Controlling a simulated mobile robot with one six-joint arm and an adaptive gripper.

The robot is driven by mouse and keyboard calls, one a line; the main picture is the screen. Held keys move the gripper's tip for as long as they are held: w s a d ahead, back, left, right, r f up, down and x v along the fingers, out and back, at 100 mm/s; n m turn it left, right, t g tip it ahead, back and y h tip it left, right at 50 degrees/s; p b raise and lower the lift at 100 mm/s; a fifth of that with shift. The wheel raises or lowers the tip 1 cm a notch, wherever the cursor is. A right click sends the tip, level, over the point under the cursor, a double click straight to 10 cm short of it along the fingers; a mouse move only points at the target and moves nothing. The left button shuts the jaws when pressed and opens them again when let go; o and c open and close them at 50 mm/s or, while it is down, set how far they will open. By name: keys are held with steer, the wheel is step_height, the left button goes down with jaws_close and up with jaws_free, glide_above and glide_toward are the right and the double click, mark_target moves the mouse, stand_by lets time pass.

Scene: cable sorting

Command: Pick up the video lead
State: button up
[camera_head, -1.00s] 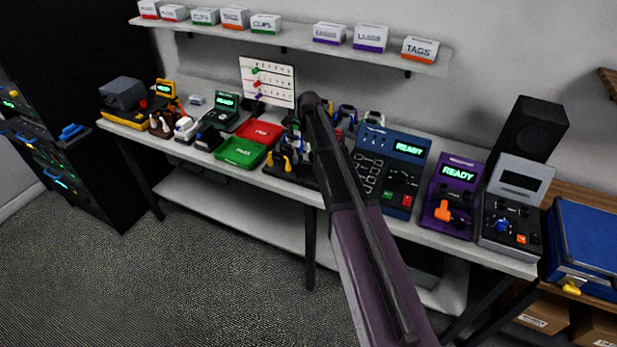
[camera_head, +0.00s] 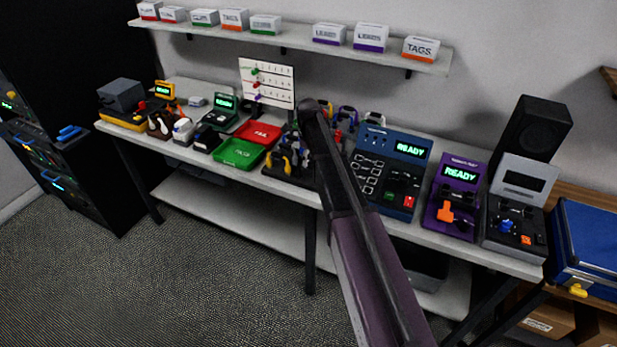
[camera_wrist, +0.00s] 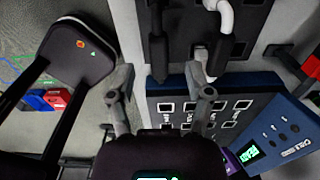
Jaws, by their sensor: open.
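Several leads with coloured ends stand on a dark rack mid-bench, among them a yellow one (camera_head: 285,160) and a blue one (camera_head: 347,115). I cannot tell which is the video lead. In the wrist view, a white lead (camera_wrist: 224,18) lies on a dark holder (camera_wrist: 182,22) between black upright parts. My gripper (camera_wrist: 158,82) is open, with its two grey fingers spread above the bench edge, holder and blue tester; nothing shows held between them. The right finger overlaps the white lead's lower end in the picture; contact is unclear. In the head view my arm hides the gripper and part of the rack.
A blue tester (camera_head: 388,165) stands right of the rack, with a purple tester (camera_head: 453,195) and a grey unit (camera_head: 515,215) further right. Red (camera_head: 258,132) and green (camera_head: 238,153) trays lie left of it. A label board (camera_head: 267,82) stands behind. Open floor lies in front.

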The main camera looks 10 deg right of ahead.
mark_target(309, 163)
steer(key=shift+f+b, duration=1.25)
steer(key=shift+f, duration=0.35)
jaws_close()
